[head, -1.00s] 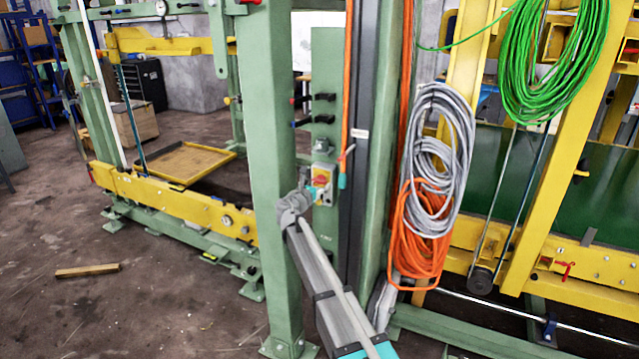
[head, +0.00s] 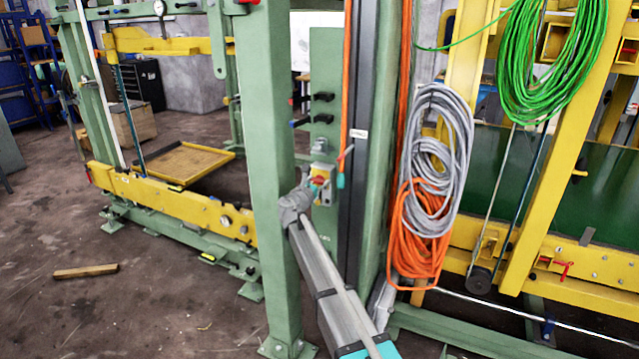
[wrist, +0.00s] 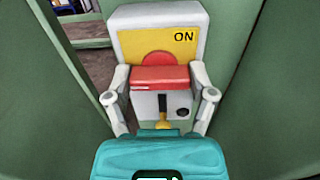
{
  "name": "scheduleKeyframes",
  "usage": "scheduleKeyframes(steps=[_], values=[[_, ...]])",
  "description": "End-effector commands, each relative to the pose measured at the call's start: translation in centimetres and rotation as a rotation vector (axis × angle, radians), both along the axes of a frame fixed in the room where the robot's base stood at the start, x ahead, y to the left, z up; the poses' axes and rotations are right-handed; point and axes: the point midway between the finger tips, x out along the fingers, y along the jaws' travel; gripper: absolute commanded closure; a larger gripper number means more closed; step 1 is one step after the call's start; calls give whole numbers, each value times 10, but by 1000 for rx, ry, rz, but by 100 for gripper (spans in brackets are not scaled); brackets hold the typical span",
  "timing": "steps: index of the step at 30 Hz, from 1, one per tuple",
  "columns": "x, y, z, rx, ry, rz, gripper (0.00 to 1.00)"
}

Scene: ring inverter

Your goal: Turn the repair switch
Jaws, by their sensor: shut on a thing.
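The repair switch is a small pale box (wrist: 162,30) with a yellow plate marked ON at its upper right. Its red handle (wrist: 160,77) lies crosswise in the wrist view, level with the box. In the head view the switch (head: 323,182) sits on a green post, partly hidden by my wrist. My gripper (wrist: 161,84) is shut on the red handle, with one grey finger at each end of it. In the head view my gripper (head: 314,187) is small and its fingertips are hard to make out.
A green column (head: 277,150) stands close to the left of my arm. Black knobs (head: 322,97) sit above the switch. An orange cable (head: 346,90) hangs just right of it. Coiled grey (head: 437,120) and orange cables hang further right.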

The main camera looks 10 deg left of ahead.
Motion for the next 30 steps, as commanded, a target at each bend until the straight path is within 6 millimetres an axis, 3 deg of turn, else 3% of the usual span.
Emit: scheduleKeyframes(steps=[14, 30], values=[[-1, -1, 0, 87, -30, -17, 76], [-1, -1, 0, 497, -177, -16, 76]])
